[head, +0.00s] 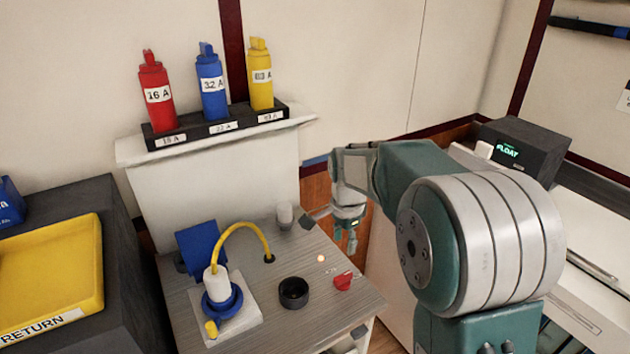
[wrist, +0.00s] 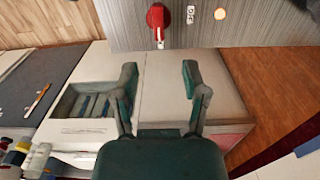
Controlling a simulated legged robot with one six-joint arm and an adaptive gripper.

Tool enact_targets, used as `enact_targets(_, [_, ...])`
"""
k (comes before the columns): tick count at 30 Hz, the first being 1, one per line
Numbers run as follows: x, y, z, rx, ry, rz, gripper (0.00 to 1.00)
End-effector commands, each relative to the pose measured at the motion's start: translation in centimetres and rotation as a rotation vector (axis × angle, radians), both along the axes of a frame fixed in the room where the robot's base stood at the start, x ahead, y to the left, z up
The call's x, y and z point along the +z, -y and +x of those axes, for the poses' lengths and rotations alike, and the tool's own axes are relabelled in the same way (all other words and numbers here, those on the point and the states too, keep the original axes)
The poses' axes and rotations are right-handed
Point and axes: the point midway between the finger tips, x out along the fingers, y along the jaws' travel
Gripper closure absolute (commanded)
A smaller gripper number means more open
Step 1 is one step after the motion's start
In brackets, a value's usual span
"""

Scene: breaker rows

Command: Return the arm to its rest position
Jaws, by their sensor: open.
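My gripper (head: 351,238) hangs from my arm at the right edge of the wooden bench top in the head view. In the wrist view my gripper (wrist: 159,74) is open, with its two fingers apart and nothing between them. My green and silver arm fills the right of the head view. The red switch knob (head: 343,281) is on the bench near my gripper, and it also shows beyond the fingers in the wrist view (wrist: 157,17). My gripper appears apart from it.
Red (head: 156,92), blue (head: 212,86) and yellow (head: 261,78) labelled breakers stand in a black rack. A white plug with a blue ring (head: 219,290) and yellow cable, and a black ring (head: 293,292), are on the bench. A yellow RETURN tray (head: 50,270) is at left. A display box (head: 522,148) reads FLOAT.

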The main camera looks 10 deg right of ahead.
Motion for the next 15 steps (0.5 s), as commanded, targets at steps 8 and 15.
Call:
enact_targets(8, [2.9, 0.1, -2.5, 0.124, 0.058, -0.002, 0.43])
enact_targets(15, [6.0, 0.1, -6.4, 0.310, 0.133, -0.019, 0.43])
